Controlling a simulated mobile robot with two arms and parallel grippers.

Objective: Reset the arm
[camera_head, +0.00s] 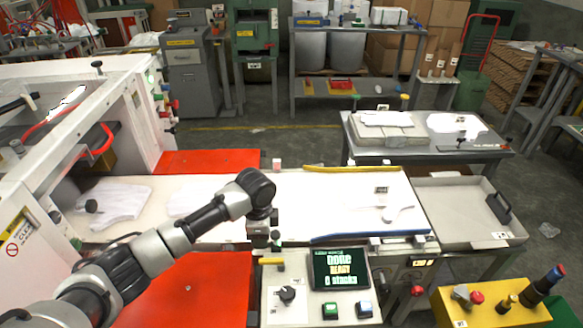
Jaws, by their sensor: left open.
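My left arm comes in from the lower left and reaches over the front edge of the white work table (290,187). My left gripper (262,238) points down near the control panel and is small and dark in this view. It is open, and I see nothing held in it. My right arm and gripper are not in view.
A control panel with a lit screen (341,268) stands close below the gripper. A white machine (60,140) fills the left side. A grey tray (465,212) adjoins the table on the right. A yellow button box (490,305) is at lower right.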

